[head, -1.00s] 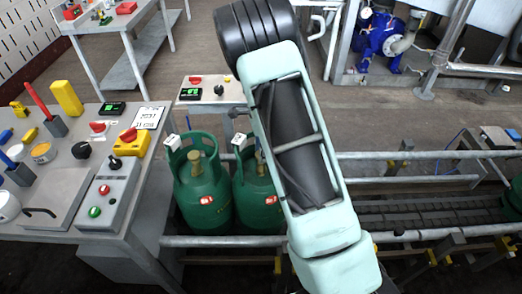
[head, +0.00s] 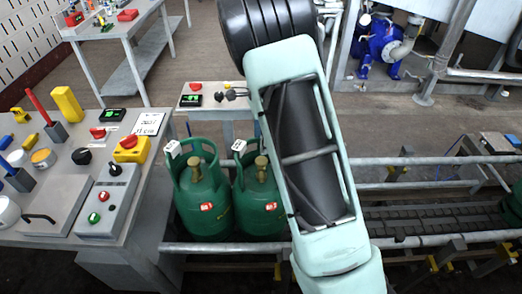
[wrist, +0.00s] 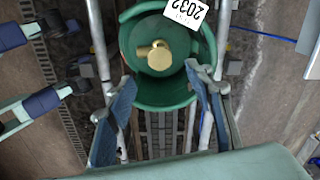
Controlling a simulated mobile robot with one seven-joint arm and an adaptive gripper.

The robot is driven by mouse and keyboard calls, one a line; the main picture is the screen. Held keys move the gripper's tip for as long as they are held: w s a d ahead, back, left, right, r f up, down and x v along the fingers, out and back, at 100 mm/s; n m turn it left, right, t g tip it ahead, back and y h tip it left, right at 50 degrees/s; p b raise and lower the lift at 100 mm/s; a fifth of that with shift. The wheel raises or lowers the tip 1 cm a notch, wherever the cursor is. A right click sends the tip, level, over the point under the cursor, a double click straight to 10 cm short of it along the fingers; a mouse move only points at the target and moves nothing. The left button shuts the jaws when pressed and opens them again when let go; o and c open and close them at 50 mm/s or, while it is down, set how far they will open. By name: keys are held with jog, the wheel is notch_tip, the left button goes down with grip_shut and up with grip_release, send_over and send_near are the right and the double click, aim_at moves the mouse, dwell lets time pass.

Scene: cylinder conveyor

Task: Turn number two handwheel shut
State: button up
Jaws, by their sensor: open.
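Two green cylinders stand side by side on the conveyor in the head view: a left one (head: 203,195) and a right one (head: 259,200). Each has a brass valve on top inside a green collar, and a white tag. In the wrist view, a green cylinder (wrist: 126,42) is seen from above, with a round brass handwheel (wrist: 159,56) and a tag (wrist: 187,11) reading 2032. I cannot tell which cylinder this is. My gripper (wrist: 161,103) is open, its two blue fingers apart below the handwheel in the picture. The fingers are not clearly visible in the head view.
Conveyor rails (head: 430,160) run beside the cylinders. At left is a bench with a grey control box (head: 108,200), a yellow switch box (head: 130,149) and tools. A small table with a red button (head: 195,87) stands behind. Blue pump (head: 382,45) at the back.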

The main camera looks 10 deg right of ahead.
notch_tip(320, 180, up, 4)
jog(key=shift+f, duration=0.15)
dwell(0.5)
